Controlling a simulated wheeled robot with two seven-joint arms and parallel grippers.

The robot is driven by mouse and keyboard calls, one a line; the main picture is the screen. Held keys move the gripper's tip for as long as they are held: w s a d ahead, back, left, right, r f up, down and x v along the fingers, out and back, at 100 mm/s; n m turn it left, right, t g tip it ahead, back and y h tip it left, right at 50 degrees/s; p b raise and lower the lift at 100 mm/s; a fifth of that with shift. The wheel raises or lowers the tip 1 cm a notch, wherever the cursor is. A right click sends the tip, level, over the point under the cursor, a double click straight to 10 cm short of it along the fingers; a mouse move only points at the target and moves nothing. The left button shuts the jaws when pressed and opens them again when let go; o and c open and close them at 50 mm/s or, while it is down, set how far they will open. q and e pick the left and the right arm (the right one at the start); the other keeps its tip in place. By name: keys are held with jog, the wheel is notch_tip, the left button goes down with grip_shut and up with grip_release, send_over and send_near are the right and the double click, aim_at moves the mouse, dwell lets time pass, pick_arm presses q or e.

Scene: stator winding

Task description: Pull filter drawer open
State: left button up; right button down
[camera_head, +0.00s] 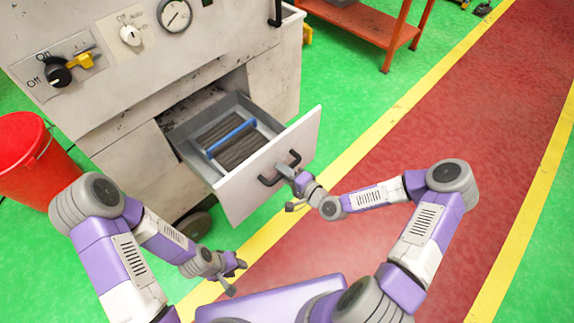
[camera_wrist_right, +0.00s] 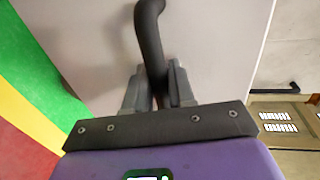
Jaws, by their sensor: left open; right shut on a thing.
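The filter drawer (camera_head: 268,182) stands pulled out of the grey machine, its pale front panel facing my arms. Inside it lies a dark ribbed filter (camera_head: 240,150) with a blue bar (camera_head: 230,138) across it. A black handle (camera_head: 268,180) sits on the front panel. My right gripper (camera_head: 288,172) is shut on the handle; in the right wrist view the handle (camera_wrist_right: 150,40) runs down between its two fingers (camera_wrist_right: 158,88). My left gripper (camera_head: 236,276) is open and empty, low in front of the drawer and apart from it.
The machine (camera_head: 130,100) carries a gauge (camera_head: 174,15), a black knob (camera_head: 58,75) and a white knob (camera_head: 130,36). A red bucket (camera_head: 35,160) stands at the left. An orange rack (camera_head: 370,25) is at the back. Red floor (camera_head: 480,110) to the right is clear.

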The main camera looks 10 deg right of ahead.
jog(key=shift+s+d, duration=0.15)
jog(key=shift+s, duration=0.15)
jog(key=c, duration=1.1)
grip_release()
jog(key=p+v, duration=0.1)
jog(key=v, duration=0.6)
jog(key=shift+s, duration=0.25)
jog(key=shift+d, duration=0.1)
